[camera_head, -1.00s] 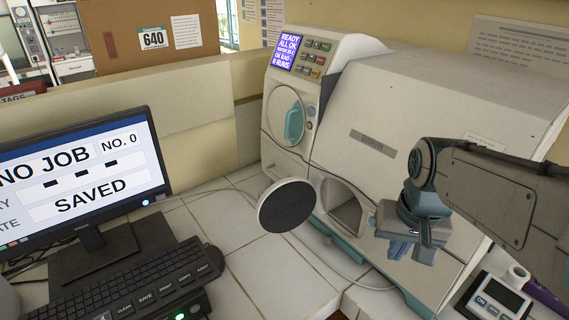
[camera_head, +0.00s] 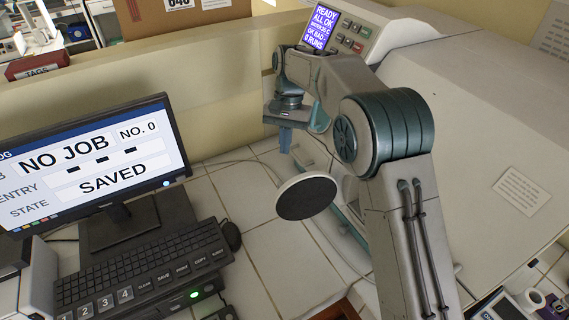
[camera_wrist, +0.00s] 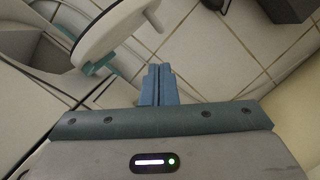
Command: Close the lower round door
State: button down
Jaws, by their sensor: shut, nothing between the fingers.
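The lower round door (camera_head: 306,197) stands swung open from the white incubator (camera_head: 450,95). Its dark inner face with a pale rim shows in the head view. In the wrist view the door (camera_wrist: 97,35) is at the upper left, with a short knob on its side facing the gripper. My gripper (camera_head: 286,141) points down beyond the door in the head view, apart from it. Its blue fingers (camera_wrist: 160,72) are together and empty in the wrist view. My arm hides most of the incubator's front, including the lower opening, in the head view.
A monitor (camera_head: 95,165) and keyboard (camera_head: 145,262) stand at the left, with a black mouse (camera_head: 231,235) beside them. A low cream partition (camera_head: 150,88) runs behind. Tiled counter (camera_head: 250,265) is clear around the door. A thin cable crosses the tiles.

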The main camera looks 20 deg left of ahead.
aim_at(303, 191)
jog(key=b+x, duration=0.5)
jog(key=x, duration=0.5)
jog(key=shift+a, duration=0.25)
jog(key=shift+d+f, duration=0.1)
jog(key=shift+d, duration=0.1)
